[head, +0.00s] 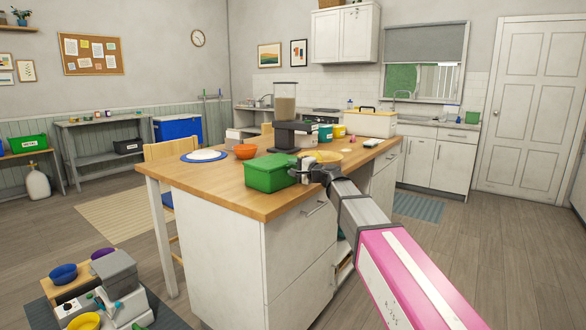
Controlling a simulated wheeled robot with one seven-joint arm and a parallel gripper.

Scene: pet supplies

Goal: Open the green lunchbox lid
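The green lunchbox (268,174) sits on the near part of the wooden-topped island (220,181). Its lid (268,161) lies flat on top and looks closed. My arm reaches in from the lower right, and my gripper (309,172) is at the right end of the lunchbox, close to its rim. The gripper is small and dark here, so I cannot tell whether it touches the box or whether its fingers are apart. The right end of the lunchbox is partly hidden by the gripper.
A yellowish bowl (325,157) is just behind my gripper. The counter's front left corner is clear.

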